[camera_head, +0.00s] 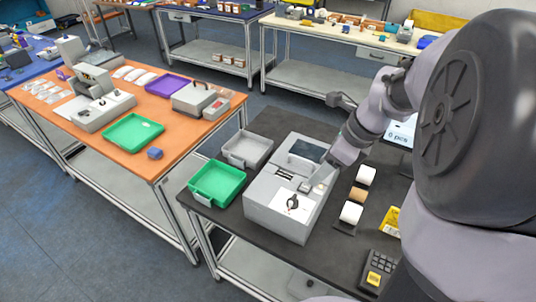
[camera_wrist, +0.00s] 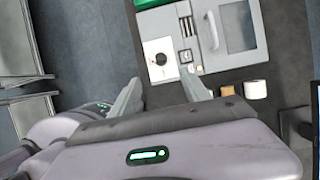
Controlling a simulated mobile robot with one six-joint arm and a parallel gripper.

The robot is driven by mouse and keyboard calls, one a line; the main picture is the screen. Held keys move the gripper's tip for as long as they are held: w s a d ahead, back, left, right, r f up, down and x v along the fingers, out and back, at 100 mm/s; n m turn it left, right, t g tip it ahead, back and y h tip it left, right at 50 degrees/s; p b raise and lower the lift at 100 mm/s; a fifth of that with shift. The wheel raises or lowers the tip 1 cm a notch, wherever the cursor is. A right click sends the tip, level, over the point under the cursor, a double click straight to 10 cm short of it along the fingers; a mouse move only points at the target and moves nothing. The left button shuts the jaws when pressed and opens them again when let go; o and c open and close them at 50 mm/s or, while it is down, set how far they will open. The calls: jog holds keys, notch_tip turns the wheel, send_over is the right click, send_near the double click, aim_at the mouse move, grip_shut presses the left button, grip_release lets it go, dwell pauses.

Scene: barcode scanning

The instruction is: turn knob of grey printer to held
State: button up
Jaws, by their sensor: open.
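The grey printer (camera_head: 272,219) stands on the dark table, with a dark knob (camera_head: 292,203) on a white panel on its top. In the wrist view, the printer (camera_wrist: 213,62) lies ahead of my fingers, and the knob (camera_wrist: 161,58) shows as a small dark shape on the white panel. I cannot read the knob's setting. My gripper (camera_head: 322,183) is above the printer's right side in the head view. In the wrist view my gripper (camera_wrist: 165,84) is open and empty, its fingers spread apart and not around the knob.
A green tray (camera_head: 217,199) and a grey tray (camera_head: 247,165) lie left of the printer. Label rolls (camera_head: 351,212) stand to its right, with a keypad (camera_head: 379,269) nearer. An orange table (camera_head: 180,129) stands farther left, across a floor gap.

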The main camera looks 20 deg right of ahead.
aim_at(293, 197)
jog(key=b+x, duration=0.1)
jog(key=x, duration=0.4)
jog(key=b+x, duration=0.2)
jog(key=x, duration=0.3)
jog(key=b+x, duration=0.2)
jog(key=x, duration=0.3)
jog(key=shift+s+d+f, duration=0.15)
jog(key=shift+s+f, duration=0.1)
jog(key=shift+w+f, duration=0.2)
jog(key=shift+f, duration=0.15)
grip_shut()
